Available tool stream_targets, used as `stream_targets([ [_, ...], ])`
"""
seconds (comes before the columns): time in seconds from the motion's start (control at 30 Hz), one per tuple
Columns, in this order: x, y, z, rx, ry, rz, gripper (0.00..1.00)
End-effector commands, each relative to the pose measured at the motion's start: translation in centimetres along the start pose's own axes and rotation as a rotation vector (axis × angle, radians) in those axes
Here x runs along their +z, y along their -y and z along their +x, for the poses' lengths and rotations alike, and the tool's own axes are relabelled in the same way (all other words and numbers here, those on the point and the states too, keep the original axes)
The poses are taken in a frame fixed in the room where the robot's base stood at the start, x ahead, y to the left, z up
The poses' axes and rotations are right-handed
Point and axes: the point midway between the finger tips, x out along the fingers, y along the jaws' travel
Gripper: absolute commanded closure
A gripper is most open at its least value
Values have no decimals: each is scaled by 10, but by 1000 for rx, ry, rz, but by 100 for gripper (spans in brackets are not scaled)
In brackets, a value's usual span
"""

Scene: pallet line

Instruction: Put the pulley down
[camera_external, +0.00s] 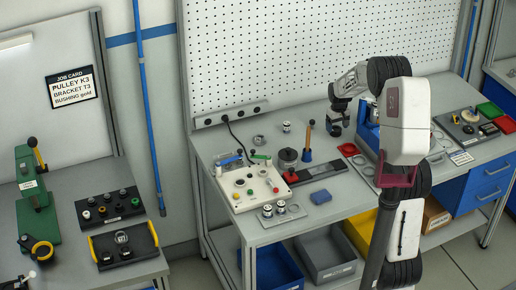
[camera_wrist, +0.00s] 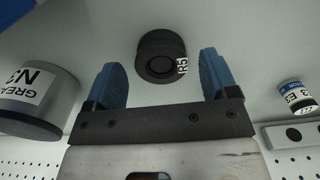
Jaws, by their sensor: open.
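A black round grooved part marked R5 (camera_wrist: 161,57), which looks like a pulley, stands in the wrist view on the grey bench top, between and beyond my fingertips. My gripper (camera_wrist: 160,72) is open, with its two blue fingers apart on either side of the part and a visible gap to each. In the outside view my gripper (camera_external: 336,122) is low over the back of the bench, left of my arm's large links. The part cannot be made out clearly there. The job card (camera_external: 72,89) on the left wall reads pulley K3, bracket T3, bushing gold.
A grey tin labelled GREASE N3 (camera_wrist: 38,100) stands left of the fingers in the wrist view. A small cylinder marked E3 (camera_wrist: 297,97) and a socket strip (camera_wrist: 292,135) are at the right.

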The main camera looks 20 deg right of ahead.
Motion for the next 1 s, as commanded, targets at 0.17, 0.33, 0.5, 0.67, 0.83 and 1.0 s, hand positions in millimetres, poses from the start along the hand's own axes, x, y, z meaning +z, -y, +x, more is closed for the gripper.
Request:
stream_targets([
  [0.17, -1, 0, -30, 1, -4, 0, 21],
  [0.33, -1, 0, -57, 1, -4, 0, 21],
  [0.5, 0, 0, -79, 1, -2, 0, 21],
  [0.67, 0, 0, -91, 0, 0, 0, 21],
  [0.83, 0, 0, -96, 0, -1, 0, 21],
  [1.0, 0, 0, -96, 0, -1, 0, 21],
])
